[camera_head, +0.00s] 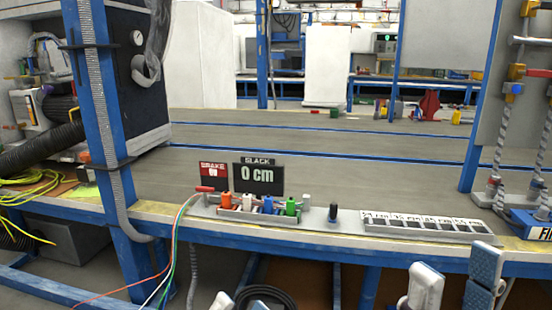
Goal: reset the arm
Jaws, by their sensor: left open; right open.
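My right gripper (455,279) is at the lower right, below the front edge of the workbench. Its two pale fingers with grey-blue pads stand apart, with nothing between them. My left gripper (239,303) barely enters at the bottom edge, left of centre. Only two small pale fingertips show, spaced apart, and the rest is cut off by the picture edge. Both grippers appear in front of and below the bench top, apart from the objects on it. Most of both arms is out of view.
On the bench edge (340,241) stand a rack with orange (226,200), blue (268,205) and green (291,208) connectors, a "SLACK 0 cm" display (259,176) and a labelled tray (425,227). A blue post (105,150) rises left. Loose cables (172,265) hang in front.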

